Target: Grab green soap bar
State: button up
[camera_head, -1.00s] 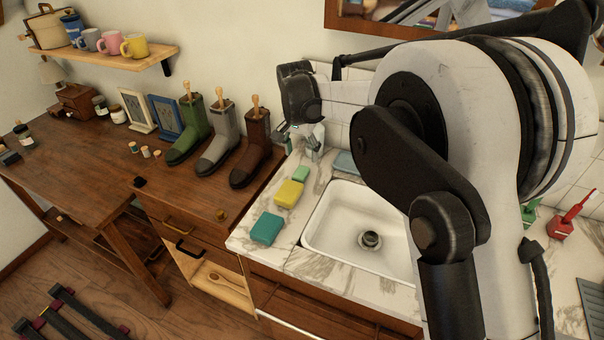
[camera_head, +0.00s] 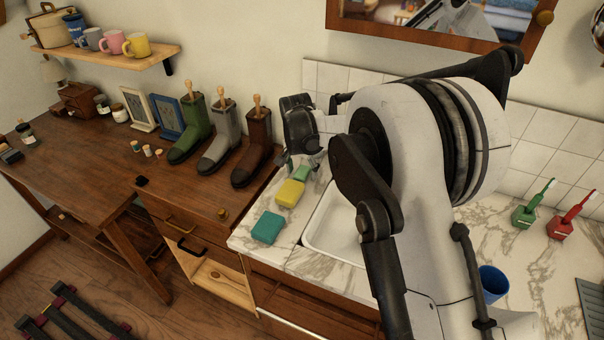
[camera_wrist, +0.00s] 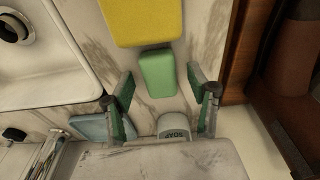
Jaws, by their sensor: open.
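The green soap bar (camera_wrist: 158,74) lies on the marble counter in the wrist view, against or very near the yellow sponge (camera_wrist: 141,20). In the head view the soap bar (camera_head: 302,173) shows as a small light-green block behind the yellow sponge (camera_head: 290,193). My gripper (camera_wrist: 160,78) is open and empty. Its two fingers stand apart, one on each side of the soap bar in the wrist view, with a gap on both sides. How high the fingertips are above the counter I cannot tell. In the head view my gripper (camera_head: 293,160) is partly hidden by its own wrist.
A white container marked SOAP (camera_wrist: 174,126) stands close behind the soap bar, between the fingers' bases. A pale blue item (camera_wrist: 98,127) and the faucet (camera_wrist: 42,155) are at lower left. The sink (camera_head: 322,235) and a teal sponge (camera_head: 267,227) are near. Brown boots (camera_head: 252,150) stand left.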

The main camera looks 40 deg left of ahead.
jog(key=c, duration=1.3)
jog(key=shift+o, duration=0.2)
jog(key=shift+r, duration=0.15)
